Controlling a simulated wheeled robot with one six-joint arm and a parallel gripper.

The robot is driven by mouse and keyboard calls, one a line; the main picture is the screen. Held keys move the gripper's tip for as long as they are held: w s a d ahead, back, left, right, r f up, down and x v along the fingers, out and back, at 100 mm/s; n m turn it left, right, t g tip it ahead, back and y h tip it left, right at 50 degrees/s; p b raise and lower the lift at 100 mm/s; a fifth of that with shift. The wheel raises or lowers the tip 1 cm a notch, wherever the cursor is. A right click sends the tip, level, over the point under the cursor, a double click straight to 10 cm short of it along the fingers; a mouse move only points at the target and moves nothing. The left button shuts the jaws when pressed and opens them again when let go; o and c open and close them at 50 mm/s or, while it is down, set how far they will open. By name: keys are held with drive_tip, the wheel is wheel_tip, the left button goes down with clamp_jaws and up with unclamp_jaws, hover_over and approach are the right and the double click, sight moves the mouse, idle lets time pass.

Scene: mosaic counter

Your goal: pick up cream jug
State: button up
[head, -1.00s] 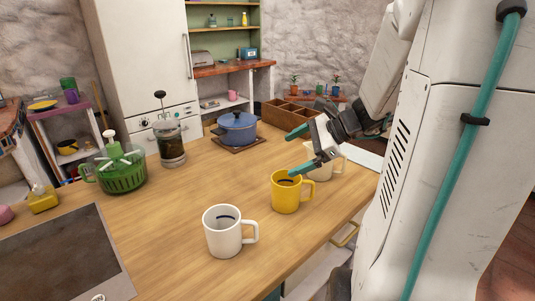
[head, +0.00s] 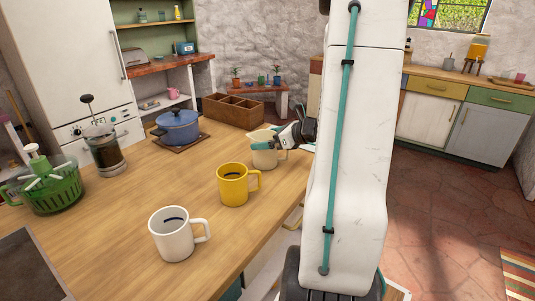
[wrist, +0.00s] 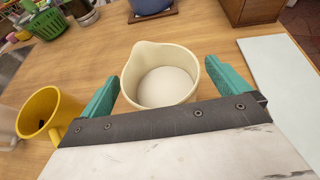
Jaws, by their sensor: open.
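The cream jug (head: 264,155) stands upright on the wooden counter, behind and right of the yellow mug. In the wrist view I look down into the jug (wrist: 161,77), which has a spout at its upper left and a pale inside. My gripper (wrist: 157,84) is open, with one teal finger on each side of the jug's near part. I cannot tell whether either finger touches it. In the head view my gripper (head: 262,140) is at the jug's upper right, and my arm hides part of that side.
A yellow mug (head: 233,188) stands close to the jug, and a white mug (head: 171,237) is nearer. A blue pot (head: 178,127) and a wooden divided box (head: 233,113) stand behind. A pale board (wrist: 283,85) lies right of the jug. The counter's middle is clear.

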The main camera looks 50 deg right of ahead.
drive_tip(key=shift+w+f, duration=0.1)
drive_tip(key=shift+w, duration=0.15)
drive_tip(key=c, duration=1.8)
drive_tip(key=shift+r, duration=0.8)
drive_tip(key=s+a+r, duration=0.1)
drive_tip(key=s, duration=0.4)
drive_tip(key=s+a+r, duration=0.1)
drive_tip(key=s, duration=0.4)
drive_tip(key=s+a+r, duration=0.1)
drive_tip(key=s+a, duration=0.1)
drive_tip(key=s, duration=0.3)
drive_tip(key=shift+s+a+r, duration=0.1)
drive_tip(key=shift+s+r, duration=0.15)
